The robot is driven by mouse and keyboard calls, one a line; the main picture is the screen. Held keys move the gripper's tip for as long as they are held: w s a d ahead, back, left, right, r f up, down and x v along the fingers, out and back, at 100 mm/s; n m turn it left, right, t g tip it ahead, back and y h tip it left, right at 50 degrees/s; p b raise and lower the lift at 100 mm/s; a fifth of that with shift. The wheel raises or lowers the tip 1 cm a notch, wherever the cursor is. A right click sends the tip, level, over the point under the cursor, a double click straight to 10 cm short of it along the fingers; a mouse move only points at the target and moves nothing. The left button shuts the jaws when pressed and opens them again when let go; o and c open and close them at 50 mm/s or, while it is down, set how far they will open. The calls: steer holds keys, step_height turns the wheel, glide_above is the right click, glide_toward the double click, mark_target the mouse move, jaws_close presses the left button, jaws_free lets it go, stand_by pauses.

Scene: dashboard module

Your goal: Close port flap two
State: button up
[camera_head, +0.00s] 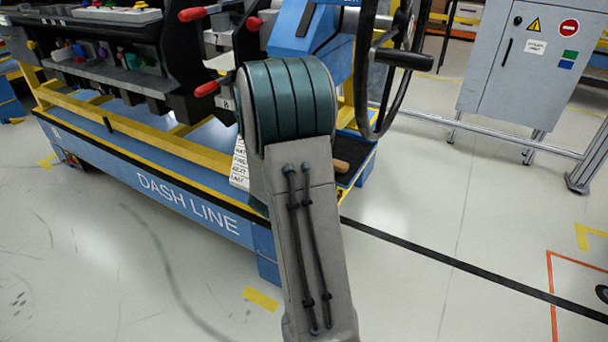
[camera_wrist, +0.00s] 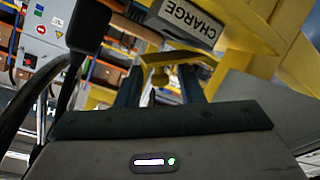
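My gripper (camera_wrist: 160,86) shows in the wrist view with its two dark fingers apart. No object is visibly clamped between them. A yellow bar with a small yellow knob (camera_wrist: 187,76) lies just beyond the fingertips; I cannot tell whether they touch it. A grey block labelled CHARGE (camera_wrist: 188,22) is above and beyond the fingers. I cannot make out which part is port flap two, or whether it stands open. In the head view, my own arm hides the gripper and the area in front of it.
The blue and yellow DASH LINE cart (camera_head: 190,196) carries the dark dashboard module (camera_head: 187,55). Red-tipped handles (camera_head: 206,89) stick out from it. A steering wheel (camera_head: 398,60) is right of my arm. A grey cabinet (camera_head: 520,60) and rail stand farther right. The front floor is clear.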

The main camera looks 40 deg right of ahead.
jaws_close()
steer(key=shift+f+b, duration=0.1)
steer(key=shift+b, duration=0.2)
steer(key=m+b, duration=0.1)
steer(key=b, duration=0.1)
steer(key=s+f+m+t+b, duration=0.1)
steer(key=b, duration=0.1)
steer(key=shift+d+f+b, duration=0.15)
steer(key=shift+d+b, duration=0.05)
steer(key=shift+b, duration=0.1)
steer(key=b, duration=0.1)
steer(key=m+t+b, duration=0.1)
steer(key=b, duration=0.1)
steer(key=shift+s+d+f+m, duration=0.15)
steer(key=shift+s+f+m, duration=0.1)
steer(key=shift+m, duration=0.05)
steer(key=shift+s+m+t+b, duration=0.1)
steer(key=shift+m+t+b, duration=0.25)
steer(key=shift+b, duration=0.45)
